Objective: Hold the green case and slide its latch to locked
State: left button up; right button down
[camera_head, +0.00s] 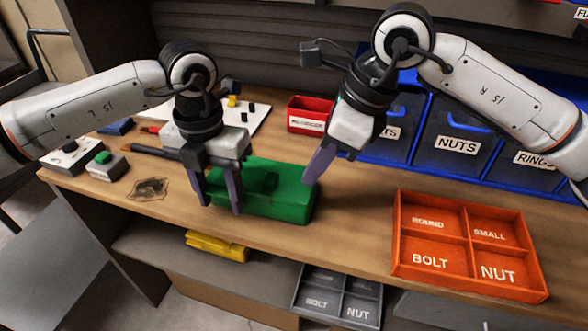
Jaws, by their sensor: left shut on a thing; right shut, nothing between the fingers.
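The green case (290,194) lies on the wooden workbench near its front edge, left of the orange tray. My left gripper (220,206) is shut on the left part of the case, with its purple fingers pointing down. A darker green raised part, possibly the latch (265,184), shows on the case's top. I cannot tell the latch's position. My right gripper (310,180) is shut and empty, with its fingertips at the right end of the case's top. I cannot tell whether they touch it.
An orange divided tray (398,228) stands at the right. Blue bins (446,146) and a small red bin (309,115) line the back. Button boxes (105,166) and a dark-handled tool (150,151) lie at the left. A yellow item (217,247) and a grey tray (339,297) are on the lower shelf.

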pick_arm(q)
jog(key=shift+a, duration=0.1)
pick_arm(e)
jog(key=v, duration=0.8)
jog(key=shift+r, duration=0.15)
jog(key=shift+a, duration=0.15)
pick_arm(q)
jog(key=o, duration=1.4)
jog(key=shift+c, duration=0.2)
